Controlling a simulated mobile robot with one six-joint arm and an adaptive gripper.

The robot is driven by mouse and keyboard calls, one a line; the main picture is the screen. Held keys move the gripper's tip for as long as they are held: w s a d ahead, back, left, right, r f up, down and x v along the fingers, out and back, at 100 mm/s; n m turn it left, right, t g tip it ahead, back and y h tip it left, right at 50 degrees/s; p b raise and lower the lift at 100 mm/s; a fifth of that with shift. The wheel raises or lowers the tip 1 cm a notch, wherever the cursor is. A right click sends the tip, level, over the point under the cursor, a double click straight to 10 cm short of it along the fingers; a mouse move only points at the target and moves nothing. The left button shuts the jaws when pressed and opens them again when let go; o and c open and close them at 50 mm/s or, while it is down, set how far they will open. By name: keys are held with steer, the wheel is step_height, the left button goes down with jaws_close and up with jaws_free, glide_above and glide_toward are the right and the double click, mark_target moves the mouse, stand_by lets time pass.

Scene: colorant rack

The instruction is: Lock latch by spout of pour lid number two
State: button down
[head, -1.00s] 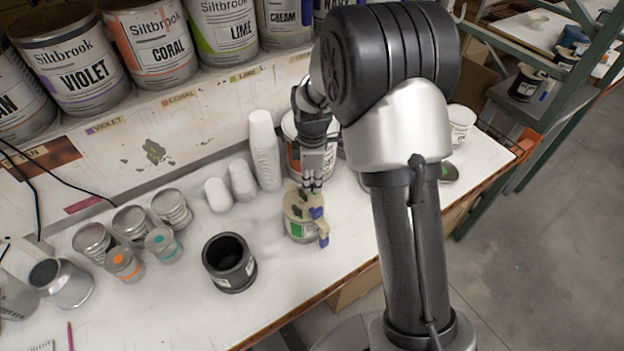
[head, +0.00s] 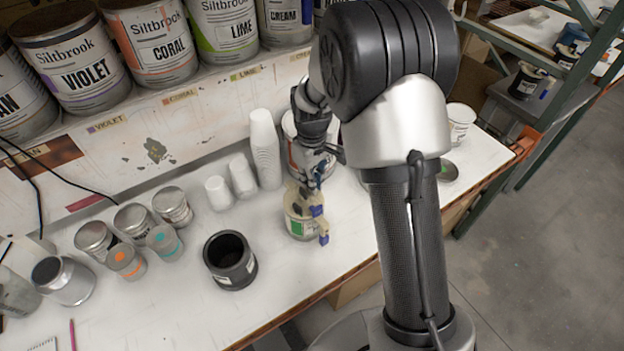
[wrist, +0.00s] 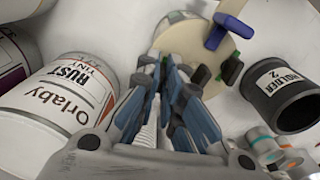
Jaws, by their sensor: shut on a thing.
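The beige pour lid (head: 293,202) sits on a small can (head: 298,226) with a green label mark, on the white bench. The lid also shows in the wrist view (wrist: 196,44). It has blue parts on its right side (head: 323,238), one of them upright in the wrist view (wrist: 230,30), and a dark tab (wrist: 230,70). No number on the lid is readable. My gripper (head: 312,182) is down at the lid's back edge. In the wrist view its fingers (wrist: 166,72) are closed around a small dark and green piece, apparently a latch, mostly hidden by the fingers.
A black cup marked HOLDER 2 (head: 230,262) stands left of the can. A large RUST can (wrist: 65,100) stands close behind my gripper. Stacked white cups (head: 265,150) and several small tins (head: 130,220) stand to the left.

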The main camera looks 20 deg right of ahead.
steer(key=shift+m, duration=0.3)
steer(key=c, duration=1.7)
jaws_free()
steer(key=shift+r, duration=4)
